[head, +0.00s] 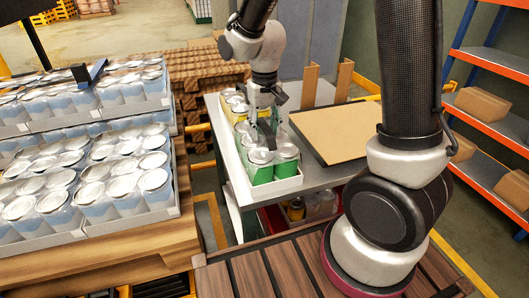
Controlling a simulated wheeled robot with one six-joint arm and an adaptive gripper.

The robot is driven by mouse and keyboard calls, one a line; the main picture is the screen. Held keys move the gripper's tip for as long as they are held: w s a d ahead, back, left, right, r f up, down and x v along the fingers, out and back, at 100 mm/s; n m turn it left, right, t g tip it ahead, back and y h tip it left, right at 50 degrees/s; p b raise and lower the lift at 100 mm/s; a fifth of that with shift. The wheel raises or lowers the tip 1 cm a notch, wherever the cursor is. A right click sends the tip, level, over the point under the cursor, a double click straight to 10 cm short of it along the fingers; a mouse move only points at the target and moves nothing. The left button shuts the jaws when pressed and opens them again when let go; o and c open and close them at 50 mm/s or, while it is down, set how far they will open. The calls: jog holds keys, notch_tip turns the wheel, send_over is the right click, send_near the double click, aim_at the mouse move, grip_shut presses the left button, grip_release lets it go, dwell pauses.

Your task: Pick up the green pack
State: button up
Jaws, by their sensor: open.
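The green pack, a group of green cans with silver lids (262,172), stands in the front of a white tray (277,188) on a grey table. Cans with yellow sides (237,106) stand behind it in the same row. My gripper (268,125) points down over the row, its open fingers close above or beside the rear green cans. I cannot tell whether it touches any can. The gripper and its fingers hide part of the row's middle.
A tan board in a dark frame (335,130) lies right of the tray. Trays of blue-and-white cans (95,190) fill a wooden pallet at left. Orange-and-blue shelving with cardboard boxes (483,104) stands at right. Wooden slats (270,275) lie in front.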

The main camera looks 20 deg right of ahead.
grip_shut()
jog(key=shift+r, duration=0.15)
